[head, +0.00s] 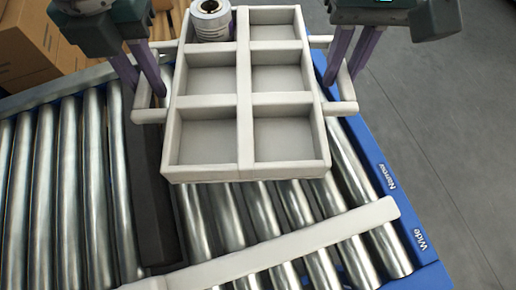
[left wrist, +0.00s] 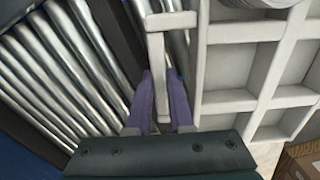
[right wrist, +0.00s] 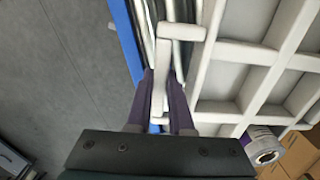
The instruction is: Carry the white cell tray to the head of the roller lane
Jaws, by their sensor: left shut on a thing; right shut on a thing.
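The white cell tray (head: 244,105) has several square compartments and a bar handle on each side. It is over the roller lane (head: 255,210) in the head view; I cannot tell whether it touches the rollers. A silver cylindrical part (head: 210,20) sits in its far left compartment; the other visible compartments are empty. My left gripper (head: 150,92) is shut on the left handle, which also shows in the left wrist view (left wrist: 157,60). My right gripper (head: 338,85) is shut on the right handle, which also shows in the right wrist view (right wrist: 162,70).
A pale crossbar (head: 290,243) lies across the rollers on the near side of the tray. A dark divider (head: 155,200) separates the left rollers (head: 65,190) from the lane. A blue rail (head: 385,195) marked "Narrow" and "Wide" edges the right. Cardboard boxes (head: 45,45) stand far left.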

